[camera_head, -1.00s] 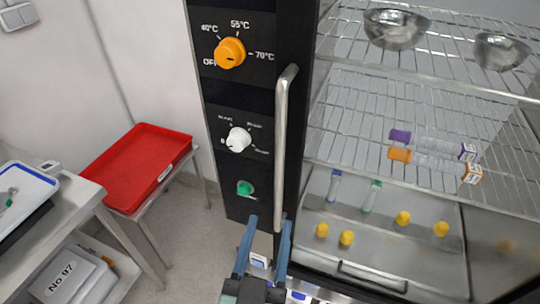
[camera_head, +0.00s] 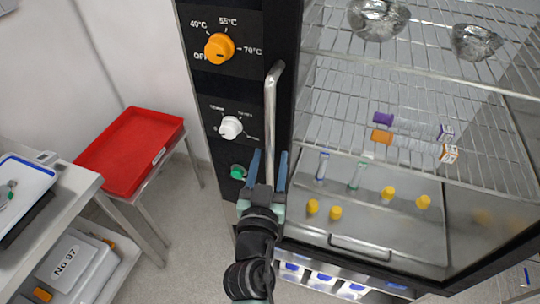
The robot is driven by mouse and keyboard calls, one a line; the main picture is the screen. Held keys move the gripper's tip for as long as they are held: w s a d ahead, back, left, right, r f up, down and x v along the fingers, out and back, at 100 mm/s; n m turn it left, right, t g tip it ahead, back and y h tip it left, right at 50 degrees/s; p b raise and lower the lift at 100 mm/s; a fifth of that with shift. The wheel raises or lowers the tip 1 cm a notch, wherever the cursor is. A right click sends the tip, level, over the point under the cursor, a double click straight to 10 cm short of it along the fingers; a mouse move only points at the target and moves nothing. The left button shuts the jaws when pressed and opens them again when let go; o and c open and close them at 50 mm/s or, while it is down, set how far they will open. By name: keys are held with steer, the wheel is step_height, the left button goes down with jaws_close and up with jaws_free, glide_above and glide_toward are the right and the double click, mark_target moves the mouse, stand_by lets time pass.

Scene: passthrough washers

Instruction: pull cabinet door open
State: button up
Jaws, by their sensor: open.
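The cabinet door (camera_head: 349,169) is a clear glass panel in a dark frame, with wire shelves and bottles seen through it. Its long vertical metal handle (camera_head: 270,110) runs along the dark frame on the left side. My gripper (camera_head: 268,168) is open, its two blue fingers pointing up. The fingers appear either side of the lower part of the handle; whether they touch it I cannot tell. The gripper body hides what lies below the handle's lower end.
A control panel with an orange knob (camera_head: 219,48), a white knob (camera_head: 230,127) and a green button (camera_head: 238,172) is left of the handle. A red tray (camera_head: 128,150) stands on a small table at left. A grey box (camera_head: 72,262) sits on the cart's lower shelf.

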steer(key=shift+w, duration=0.1)
steer(key=shift+c, duration=0.2)
jaws_close()
stand_by(1.3)
